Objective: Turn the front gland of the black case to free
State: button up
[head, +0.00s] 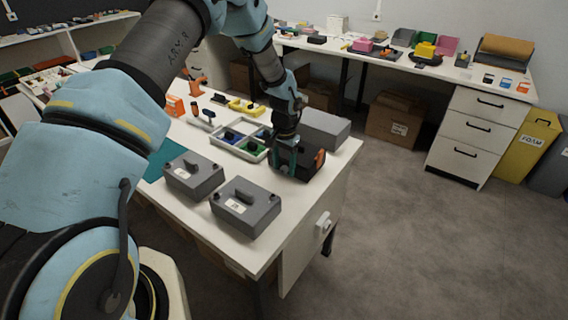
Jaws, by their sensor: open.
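The black case (302,168) stands on the white table near its right edge, with an orange part (320,158) on its right side. My gripper (284,157) points down at the left part of the black case and covers some of it. The gripper is open; whether its fingers touch the case or stand around anything on it is too small to tell. I cannot make out the front gland or its setting.
Two grey cases (194,177) and (246,208) with knobs on top lie in front on the table (262,256). A grey box (324,128) stands behind the black case. A divided tray (232,152) with coloured pieces lies to the left. The floor to the right is clear.

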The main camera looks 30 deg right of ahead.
jog(key=shift+f, duration=0.1)
grip_shut()
dwell(0.4)
